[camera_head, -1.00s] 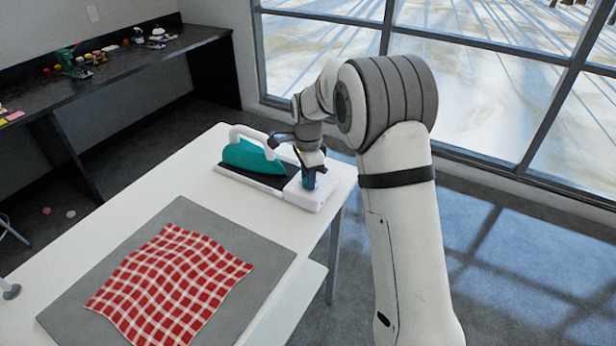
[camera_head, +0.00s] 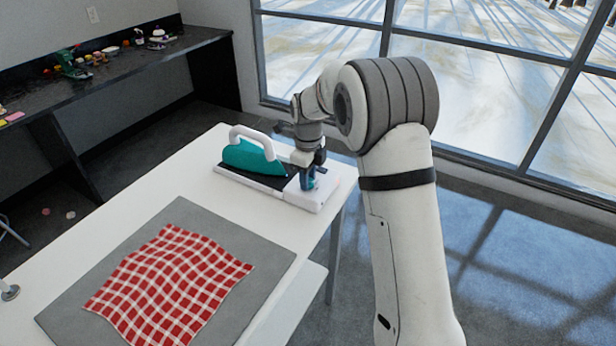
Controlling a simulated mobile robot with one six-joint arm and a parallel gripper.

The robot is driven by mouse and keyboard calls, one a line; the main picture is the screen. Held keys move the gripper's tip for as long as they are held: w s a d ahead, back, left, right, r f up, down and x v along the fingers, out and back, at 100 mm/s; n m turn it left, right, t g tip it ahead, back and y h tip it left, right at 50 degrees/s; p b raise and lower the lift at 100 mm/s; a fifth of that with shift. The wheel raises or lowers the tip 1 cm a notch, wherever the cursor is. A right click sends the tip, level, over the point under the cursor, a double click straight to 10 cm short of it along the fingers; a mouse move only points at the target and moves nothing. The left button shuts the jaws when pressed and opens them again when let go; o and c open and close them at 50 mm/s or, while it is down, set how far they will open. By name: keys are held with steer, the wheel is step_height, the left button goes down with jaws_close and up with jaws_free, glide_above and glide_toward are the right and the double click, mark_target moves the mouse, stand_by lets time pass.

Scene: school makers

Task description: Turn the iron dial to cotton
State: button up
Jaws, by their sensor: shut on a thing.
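The iron (camera_head: 250,157), teal with a white handle, rests on its dark plate on a white base (camera_head: 240,178) at the far end of the table. My gripper (camera_head: 307,186) points down over the right end of this base. It is shut on the dial there, which is mostly hidden by the fingers. The dial's marks and the setting it points to are too small and covered to read.
The white table (camera_head: 150,193) has a grey mat (camera_head: 62,318) with a red-and-white checked cloth (camera_head: 170,285) in front of the iron. A dark counter (camera_head: 125,65) with small items stands at the back left. Windows are behind my arm.

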steer(key=shift+r+m, duration=0.1)
steer(key=shift+m, duration=0.3)
steer(key=o, duration=1)
steer(key=shift+c, duration=0.2)
step_height(320, 180, up, 8)
steer(key=shift+f, duration=0.2)
